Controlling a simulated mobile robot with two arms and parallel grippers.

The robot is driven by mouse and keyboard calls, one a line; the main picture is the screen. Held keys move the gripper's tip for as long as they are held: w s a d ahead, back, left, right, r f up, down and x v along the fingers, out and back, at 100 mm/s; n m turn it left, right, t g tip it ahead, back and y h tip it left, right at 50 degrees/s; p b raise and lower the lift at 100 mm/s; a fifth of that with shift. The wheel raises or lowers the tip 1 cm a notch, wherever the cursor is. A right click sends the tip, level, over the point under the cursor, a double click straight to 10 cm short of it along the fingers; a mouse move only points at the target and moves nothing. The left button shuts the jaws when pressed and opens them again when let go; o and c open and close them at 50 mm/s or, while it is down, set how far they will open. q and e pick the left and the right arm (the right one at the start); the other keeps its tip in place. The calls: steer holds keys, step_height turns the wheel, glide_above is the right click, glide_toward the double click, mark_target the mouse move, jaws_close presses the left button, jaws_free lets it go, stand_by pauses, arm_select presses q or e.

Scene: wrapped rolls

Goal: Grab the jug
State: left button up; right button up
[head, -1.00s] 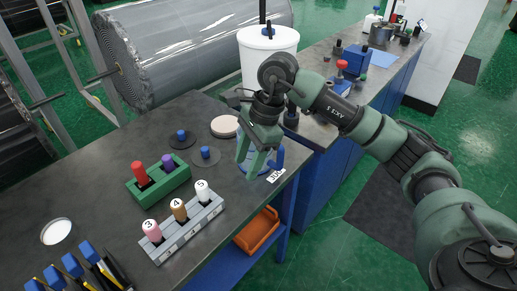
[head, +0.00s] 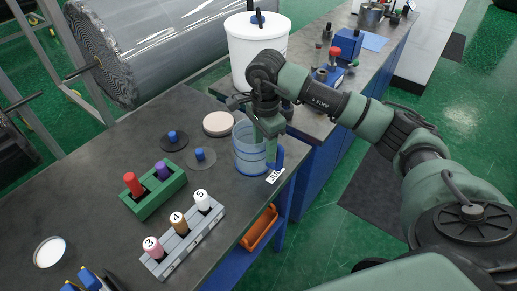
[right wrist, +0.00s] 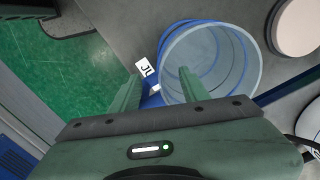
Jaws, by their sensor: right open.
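The jug (head: 246,158) is a clear, blue-banded vessel with a blue handle (head: 278,158), upright near the table's right edge. In the right wrist view the open top of the jug (right wrist: 222,62) faces me, with the blue handle (right wrist: 153,99) at its lower left. My right gripper (head: 271,137) is open at the handle side of the jug. In the wrist view its fingers (right wrist: 157,82) lie either side of the handle, the right one overlapping the jug's opening. I cannot tell whether they touch it. My left gripper is not in view.
A white label (head: 275,176) lies by the jug at the table edge. A pale round disc (head: 219,124) and blue-knobbed discs (head: 200,156) lie left of it. A white bucket (head: 257,50) stands behind. Peg racks (head: 181,240) stand in front, left.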

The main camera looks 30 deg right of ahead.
mark_target(263, 171)
step_height(263, 171, down, 4)
steer(key=shift+f+p, duration=0.15)
steer(key=shift+p, duration=1.1)
steer(key=shift+f, duration=0.55)
steer(key=shift+w, duration=0.1)
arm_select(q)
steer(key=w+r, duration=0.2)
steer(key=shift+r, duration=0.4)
arm_select(e)
jaws_close()
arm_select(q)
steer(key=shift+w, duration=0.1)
